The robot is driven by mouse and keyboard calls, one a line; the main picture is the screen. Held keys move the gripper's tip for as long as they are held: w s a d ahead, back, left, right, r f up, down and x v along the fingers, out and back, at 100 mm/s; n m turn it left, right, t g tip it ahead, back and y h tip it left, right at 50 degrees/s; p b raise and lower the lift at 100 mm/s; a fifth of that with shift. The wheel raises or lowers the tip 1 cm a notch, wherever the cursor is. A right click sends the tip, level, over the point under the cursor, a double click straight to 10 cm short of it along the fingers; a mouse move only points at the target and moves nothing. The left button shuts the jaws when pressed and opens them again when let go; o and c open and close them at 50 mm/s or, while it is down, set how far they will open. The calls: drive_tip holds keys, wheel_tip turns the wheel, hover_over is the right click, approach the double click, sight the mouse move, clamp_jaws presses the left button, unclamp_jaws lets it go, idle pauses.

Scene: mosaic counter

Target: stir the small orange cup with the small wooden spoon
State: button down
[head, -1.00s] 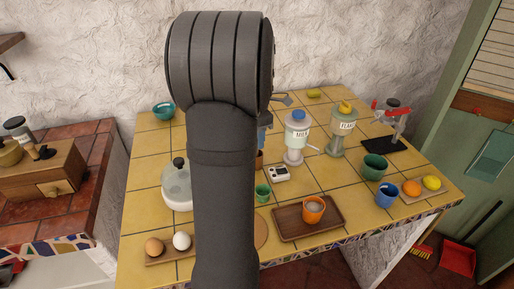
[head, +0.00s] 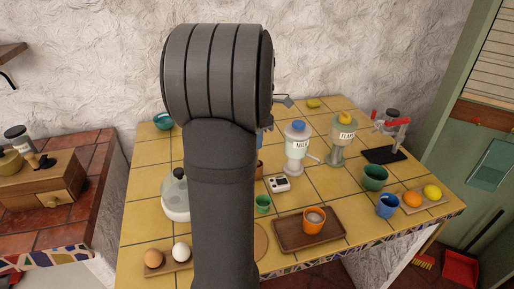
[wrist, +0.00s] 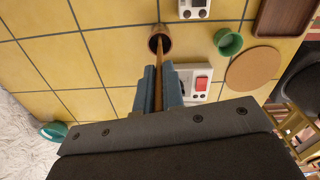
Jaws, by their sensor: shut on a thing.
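The small orange cup (head: 314,222) stands upright on a brown wooden tray (head: 290,242) near the counter's front edge, with something pale inside. My gripper (wrist: 159,88) is shut on the small wooden spoon (wrist: 159,62) in the wrist view. The spoon's far end lies at the mouth of a small brown pot (wrist: 166,33); I cannot tell how deep it is. In the head view my own arm hides the spoon and most of the gripper. The orange cup is not in the wrist view.
A green cup (head: 263,204), a white device (head: 277,184) and a round cork mat (wrist: 254,66) lie between pot and tray. The milk dispenser (head: 296,150) and flake dispenser (head: 342,140) stand behind. A blue cup (head: 387,206) is right of the tray.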

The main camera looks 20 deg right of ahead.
wheel_tip(320, 180, up, 5)
drive_tip(key=shift+r, duration=0.1)
drive_tip(key=s+d+r+g+h, duration=0.15)
drive_tip(key=s+d, duration=0.25)
drive_tip(key=s, duration=0.7)
drive_tip(key=s+d+r+g+y, duration=0.15)
drive_tip(key=s+d, duration=0.25)
drive_tip(key=s, duration=0.7)
wheel_tip(320, 180, down, 10)
drive_tip(key=t+h, duration=0.1)
drive_tip(key=shift+w+f, duration=0.1)
drive_tip(key=shift+a, duration=0.2)
